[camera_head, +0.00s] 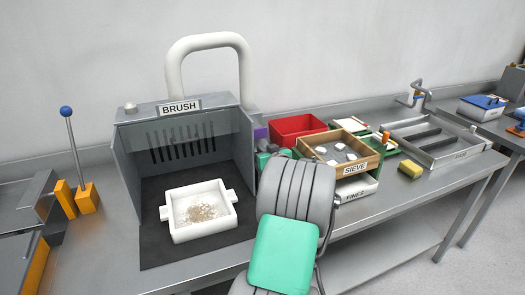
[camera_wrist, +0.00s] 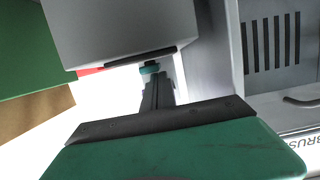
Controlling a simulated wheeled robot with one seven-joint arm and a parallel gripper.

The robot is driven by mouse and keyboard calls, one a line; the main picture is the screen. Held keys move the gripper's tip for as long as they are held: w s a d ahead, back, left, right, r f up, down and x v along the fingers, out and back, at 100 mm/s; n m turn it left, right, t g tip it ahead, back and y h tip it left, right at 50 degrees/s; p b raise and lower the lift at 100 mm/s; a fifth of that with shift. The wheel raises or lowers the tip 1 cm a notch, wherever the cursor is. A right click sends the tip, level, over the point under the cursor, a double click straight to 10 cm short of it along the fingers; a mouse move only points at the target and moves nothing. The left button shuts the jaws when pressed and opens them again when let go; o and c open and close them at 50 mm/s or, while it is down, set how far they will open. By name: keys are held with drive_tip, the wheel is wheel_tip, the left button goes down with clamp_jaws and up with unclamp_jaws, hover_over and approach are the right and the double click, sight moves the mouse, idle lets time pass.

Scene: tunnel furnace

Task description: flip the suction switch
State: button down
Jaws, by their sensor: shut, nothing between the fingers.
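The BRUSH hood (camera_head: 180,106) is a grey box with a slotted back, an open front and a white bent pipe (camera_head: 213,42) above it. A small pale round knob (camera_head: 130,107) sits on its top left. I cannot tell for sure which part is the suction switch. A purple patch (camera_head: 260,132) shows beside the hood's right wall. My gripper (camera_wrist: 151,72) is shut and empty, with small teal tips close to a grey block (camera_wrist: 120,30) in the wrist view; whether they touch it is unclear. My arm hides part of the area right of the hood in the head view.
A white tray (camera_head: 176,235) with brown crumbs lies inside the hood. Right of it stand a red bin (camera_head: 297,117), a wooden SIEVE box (camera_head: 371,161), a FINES tray (camera_head: 357,189) and a yellow sponge (camera_head: 410,171). A blue-knobbed lever (camera_head: 72,140) stands at the left.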

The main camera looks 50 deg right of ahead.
drive_tip(key=shift+f+b, duration=0.4)
drive_tip(key=shift+b, duration=0.5)
drive_tip(key=shift+w+r, duration=0.1)
drive_tip(key=shift+r, duration=0.1)
drive_tip(key=r, duration=0.3)
drive_tip(key=r+p, duration=0.1)
drive_tip(key=shift+w+d+r, duration=0.2)
drive_tip(key=shift+w+r, duration=0.15)
drive_tip(key=r+b+v, duration=0.1)
drive_tip(key=b+v, duration=0.1)
drive_tip(key=v, duration=0.7)
drive_tip(key=shift+s, duration=0.15)
drive_tip(key=shift+r, duration=0.1)
